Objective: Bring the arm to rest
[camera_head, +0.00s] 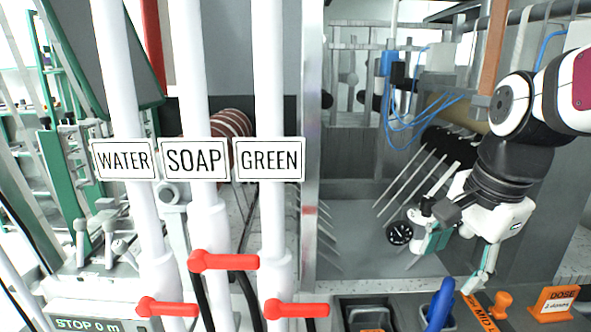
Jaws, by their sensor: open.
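My arm comes in from the right edge, and my gripper (458,246) hangs at its end, pointing down and left. It is open, with its fingers apart, and I see nothing held between them. It is in front of the metal machine bay and above the items along the lower right edge.
Three white pipes labelled WATER (124,159), SOAP (194,158) and GREEN (269,159) stand at left, with red handles (225,262) below. A round black gauge (399,233) is close left of my gripper. A blue handle (441,303) and an orange DOSE sign (556,302) stand below.

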